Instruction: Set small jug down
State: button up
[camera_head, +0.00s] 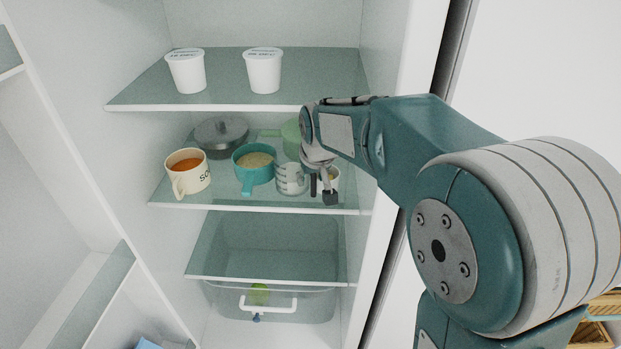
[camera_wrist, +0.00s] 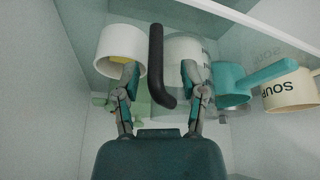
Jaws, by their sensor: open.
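The small jug (camera_head: 289,179) is a clear, marked vessel standing on the middle fridge shelf (camera_head: 240,200), to the right of a teal pot. It also shows in the wrist view (camera_wrist: 187,48), with a black handle (camera_wrist: 156,65) facing my gripper. My gripper (camera_wrist: 160,78) is open, its two fingers on either side of the black handle. I cannot tell whether a finger touches it. In the head view my gripper (camera_head: 322,190) is at the shelf's right front, partly hidden by my arm.
A white cup (camera_wrist: 122,48) with yellow contents is close beside my left finger. The teal pot (camera_head: 254,167), a soup mug (camera_head: 188,174), a grey lidded pan (camera_head: 221,134) and a green item (camera_head: 291,134) share the shelf. Two white tubs (camera_head: 263,72) stand above.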

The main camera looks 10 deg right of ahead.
jog(key=v, duration=1.1)
jog(key=s+d+f+m, duration=0.1)
jog(key=s+d+f, duration=0.2)
jog(key=s, duration=0.8)
jog(key=s+d+f+m+t, duration=0.1)
jog(key=s+d+f, duration=0.1)
jog(key=s, duration=1)
jog(key=shift+d+f, duration=0.4)
jog(key=shift+f, duration=0.1)
jog(key=shift+s, duration=0.2)
